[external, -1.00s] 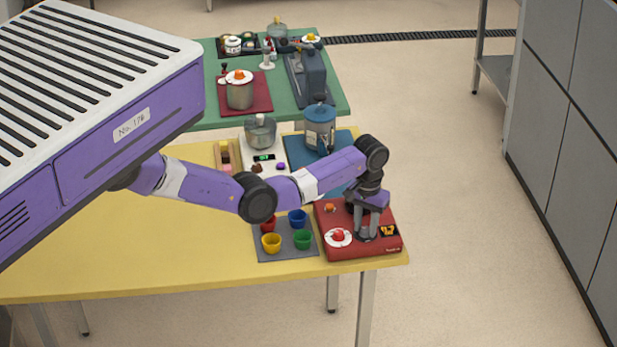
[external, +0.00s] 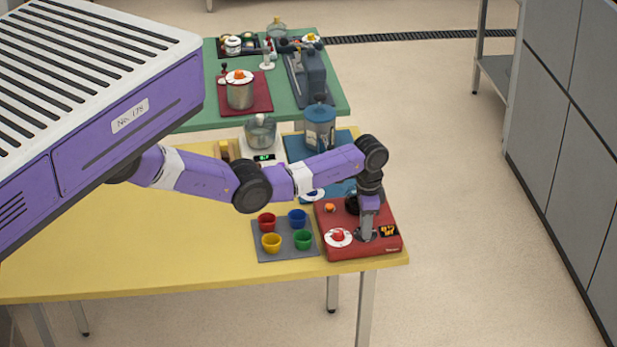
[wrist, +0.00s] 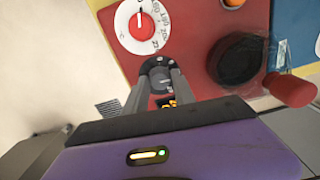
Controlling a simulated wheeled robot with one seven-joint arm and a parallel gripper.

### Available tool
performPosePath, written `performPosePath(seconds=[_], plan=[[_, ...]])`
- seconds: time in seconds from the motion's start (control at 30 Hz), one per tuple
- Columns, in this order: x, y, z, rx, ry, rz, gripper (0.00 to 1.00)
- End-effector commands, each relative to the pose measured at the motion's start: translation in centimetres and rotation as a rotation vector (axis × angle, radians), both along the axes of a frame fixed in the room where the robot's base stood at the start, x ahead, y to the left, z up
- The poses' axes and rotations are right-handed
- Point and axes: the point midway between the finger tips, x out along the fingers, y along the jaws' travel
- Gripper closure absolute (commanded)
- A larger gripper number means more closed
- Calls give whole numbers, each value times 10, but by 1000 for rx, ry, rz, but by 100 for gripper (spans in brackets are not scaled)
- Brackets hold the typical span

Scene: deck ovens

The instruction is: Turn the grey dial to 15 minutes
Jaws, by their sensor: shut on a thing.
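A red appliance (external: 350,251) stands at the right front corner of the yellow table. My gripper (external: 366,238) points down at its top, beside the small orange-lit display (external: 388,231). In the wrist view my gripper (wrist: 158,82) has its two fingers closed on either side of the grey dial (wrist: 161,77), touching it. A dark ring with faint marks surrounds the dial; its pointer and setting are unreadable. The display (wrist: 168,102) is partly hidden by a finger, and its digits are too blurred to read.
A red knob on a white numbered scale (wrist: 140,22) is close to the fingers. A round black part (wrist: 238,62) with a red handle (wrist: 291,90) lies right. Several coloured cups on a grey mat (external: 263,252) stand left of the appliance. The floor at right is clear.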

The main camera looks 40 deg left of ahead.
Motion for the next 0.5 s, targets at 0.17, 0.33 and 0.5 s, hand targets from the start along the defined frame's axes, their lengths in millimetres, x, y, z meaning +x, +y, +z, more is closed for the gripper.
performPosePath(seconds=[0.17, 0.33, 0.5], plan=[[2, 0, 1, 0, -4, -166, 100], [1, 0, 1, -1, -3, -315, 100], [1, 0, 1, -1, -3, -438, 100]])
